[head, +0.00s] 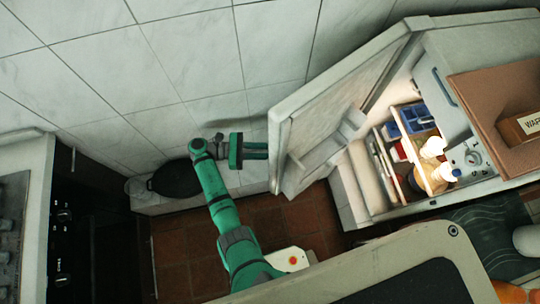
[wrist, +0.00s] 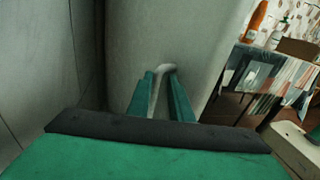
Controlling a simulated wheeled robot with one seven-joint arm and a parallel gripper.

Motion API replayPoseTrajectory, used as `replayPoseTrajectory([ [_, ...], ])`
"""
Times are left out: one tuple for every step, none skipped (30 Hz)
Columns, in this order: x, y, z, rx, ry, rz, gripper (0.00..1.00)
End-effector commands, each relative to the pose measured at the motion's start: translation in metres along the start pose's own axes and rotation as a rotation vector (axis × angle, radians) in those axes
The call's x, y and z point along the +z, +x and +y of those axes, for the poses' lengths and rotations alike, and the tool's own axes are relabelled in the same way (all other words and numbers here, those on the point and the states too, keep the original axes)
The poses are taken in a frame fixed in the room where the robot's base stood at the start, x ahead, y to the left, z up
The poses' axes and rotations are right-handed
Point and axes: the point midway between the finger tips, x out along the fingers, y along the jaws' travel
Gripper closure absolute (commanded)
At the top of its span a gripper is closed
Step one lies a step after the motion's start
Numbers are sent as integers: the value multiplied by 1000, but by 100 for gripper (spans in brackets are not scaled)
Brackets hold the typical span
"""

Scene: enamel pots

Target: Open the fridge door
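The fridge (head: 365,195) is at the right of the head view. Its pale door (head: 325,115) stands wide open, swung out to the left, with the lit shelves showing. My gripper (head: 267,151) is at the outer face of the door near its free edge. In the wrist view, the curved metal door handle (wrist: 165,70) lies between my two green fingers (wrist: 162,98). The fingers are drawn in close and look shut on the handle, though the exact contact is partly hidden. In the head view the handle is hidden.
A tiled wall (head: 180,50) runs behind the door, with a dark round object (head: 172,178) on a low ledge below it. A dark oven front (head: 65,225) is at left. A counter (head: 400,265) fills the lower right. Red floor tiles (head: 185,255) show between them.

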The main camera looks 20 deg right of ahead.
Motion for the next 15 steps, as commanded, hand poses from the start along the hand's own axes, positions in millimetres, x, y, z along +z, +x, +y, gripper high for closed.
replayPoseTrajectory([
  [33, -14, 0, 9, 61, -71, 70],
  [35, -15, -1, 11, 61, -71, 70],
  [35, -16, -3, 12, 61, -71, 70],
  [35, -16, -5, 12, 60, -71, 70],
  [35, -15, -6, 12, 59, -70, 70],
  [35, -14, -8, 11, 58, -70, 70],
  [35, -14, -10, 11, 56, -70, 70],
  [35, -13, -11, 10, 55, -70, 70],
  [36, -12, -13, 10, 55, -70, 70],
  [36, -12, -15, 9, 55, -70, 70],
  [36, -12, -16, 9, 54, -70, 70],
  [37, -11, -18, 8, 54, -70, 70],
  [37, -11, -19, 9, 54, -71, 70],
  [38, -10, -21, 8, 54, -71, 70],
  [39, -10, -22, 9, 55, -71, 70],
])
